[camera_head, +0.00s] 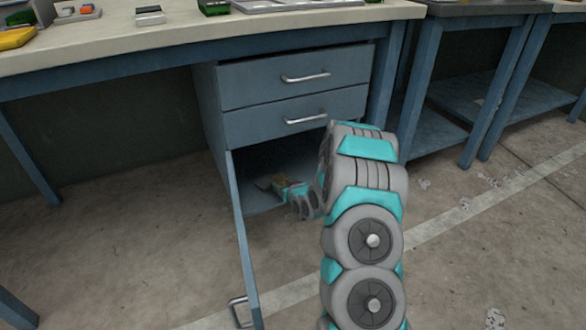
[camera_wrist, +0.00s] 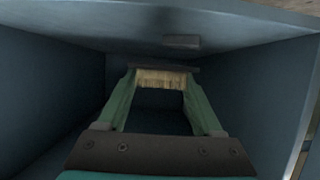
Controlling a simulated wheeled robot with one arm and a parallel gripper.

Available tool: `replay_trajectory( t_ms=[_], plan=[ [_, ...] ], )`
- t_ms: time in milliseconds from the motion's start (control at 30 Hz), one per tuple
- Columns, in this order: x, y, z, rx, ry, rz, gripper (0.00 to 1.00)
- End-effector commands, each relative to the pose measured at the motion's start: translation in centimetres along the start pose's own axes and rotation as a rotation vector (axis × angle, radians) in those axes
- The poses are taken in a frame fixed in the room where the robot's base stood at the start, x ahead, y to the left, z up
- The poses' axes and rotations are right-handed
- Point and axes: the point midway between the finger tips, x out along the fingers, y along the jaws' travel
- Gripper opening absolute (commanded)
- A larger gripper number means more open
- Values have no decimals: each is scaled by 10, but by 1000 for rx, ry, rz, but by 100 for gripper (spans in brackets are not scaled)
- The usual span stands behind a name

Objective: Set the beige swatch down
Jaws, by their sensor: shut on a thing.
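The beige swatch (camera_wrist: 160,79) shows between my fingertips in the wrist view, with a dark strip along its far side. My gripper is shut on the swatch inside the open lower compartment of the blue-grey cabinet (camera_head: 208,110). Whether the swatch touches the compartment floor cannot be told. My arm hides the right part of the compartment.
The cabinet door (camera_head: 240,245) stands open toward the front, left of my arm. Two closed drawers, an upper (camera_head: 270,80) and a lower (camera_head: 255,125), are above the opening. The workbench top (camera_head: 200,38) overhangs them. Compartment walls (camera_wrist: 50,90) flank my gripper closely.

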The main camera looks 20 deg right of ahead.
Motion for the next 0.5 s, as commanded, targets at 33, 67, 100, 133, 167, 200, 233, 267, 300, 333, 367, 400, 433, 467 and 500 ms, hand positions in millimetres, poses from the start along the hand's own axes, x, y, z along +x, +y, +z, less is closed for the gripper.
replay_trajectory(
  t_ms=[33,67,100,133,167,200,233,267,300,333,367,400,433,467,500],
  plan=[
    [8,9,-2,-2,4,3,16],
    [12,14,-4,-3,6,5,16],
    [18,19,-5,-2,6,3,16],
    [22,23,-6,-2,4,4,16],
    [26,27,-7,-2,4,4,16],
    [32,33,-10,-4,6,5,16],
    [36,37,-12,-4,7,4,16],
    [40,40,-12,-4,7,3,16],
    [45,46,-13,-3,6,4,16],
    [49,50,-14,-5,6,4,16],
    [53,54,-15,-4,4,4,16],
    [58,59,-15,-4,2,3,16],
    [62,63,-17,-4,3,3,16],
    [66,67,-19,-5,5,5,16],
    [70,73,-22,-6,8,4,16]
  ],
)
